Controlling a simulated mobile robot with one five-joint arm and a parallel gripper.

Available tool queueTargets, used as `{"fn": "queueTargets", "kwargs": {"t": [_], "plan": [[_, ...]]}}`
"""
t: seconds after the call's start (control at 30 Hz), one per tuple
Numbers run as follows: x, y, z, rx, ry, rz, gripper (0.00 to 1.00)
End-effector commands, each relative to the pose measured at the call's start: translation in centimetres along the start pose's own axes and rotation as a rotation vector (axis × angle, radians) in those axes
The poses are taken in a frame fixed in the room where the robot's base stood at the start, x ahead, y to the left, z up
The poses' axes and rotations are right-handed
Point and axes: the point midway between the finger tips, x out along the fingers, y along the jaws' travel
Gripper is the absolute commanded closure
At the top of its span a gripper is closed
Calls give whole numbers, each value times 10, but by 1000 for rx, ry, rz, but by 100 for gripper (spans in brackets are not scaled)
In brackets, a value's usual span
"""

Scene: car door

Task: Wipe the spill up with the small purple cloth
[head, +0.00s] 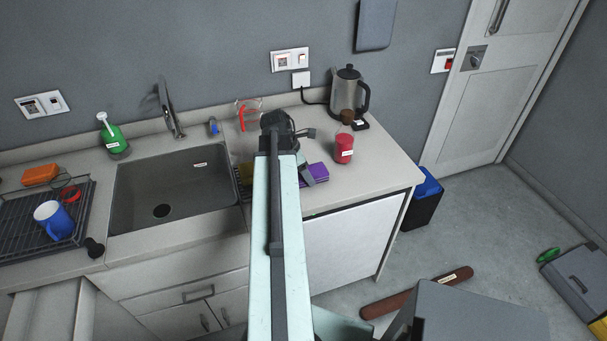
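The small purple cloth (318,171) lies on the counter just right of my raised arm, near the counter's front edge. Its left part is hidden behind a grey piece that seems to belong to my gripper (306,168). I cannot tell whether that piece touches the cloth or whether the fingers are open or shut. My arm hides a strip of the counter from the front edge back. No spill can be made out.
A red labelled jar (344,149) and a steel kettle (347,94) stand right of my arm. A red-handled glass jug (243,115) is behind it. The sink (172,190), green bottle (114,138) and dish rack (22,221) with a blue mug (52,219) are left.

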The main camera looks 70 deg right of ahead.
Motion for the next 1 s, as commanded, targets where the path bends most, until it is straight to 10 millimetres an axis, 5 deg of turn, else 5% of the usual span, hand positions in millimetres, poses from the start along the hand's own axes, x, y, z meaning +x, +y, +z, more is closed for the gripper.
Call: {"fn": "queueTargets", "kwargs": {"t": [1.0], "plan": [[-6, 0, -15, 0, 0, 0, 71]]}}
